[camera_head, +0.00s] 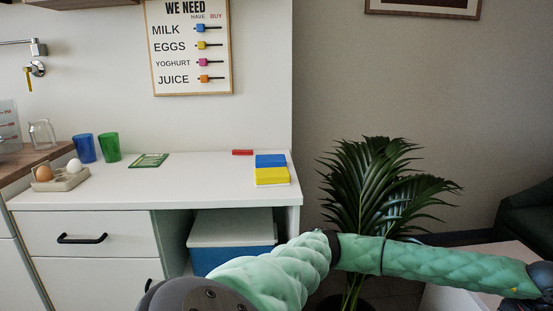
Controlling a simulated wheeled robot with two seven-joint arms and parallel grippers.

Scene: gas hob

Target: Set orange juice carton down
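I cannot see an orange juice carton in the head view. One of my arms, padded in green, crosses the bottom of the view from the middle to the right edge. Its far end leaves the picture at the right, so its gripper is out of view. My other gripper is not in view either. The white counter (220,185) stands ahead on the left, and a white surface (480,285) shows partly behind my arm at the lower right.
On the counter are an egg holder (62,184), a blue cup (84,148), a green cup (109,149), a green card (149,160), a red item (242,152) and blue and yellow blocks (271,176). A cooler (232,228) sits below. A plant (370,185) stands right.

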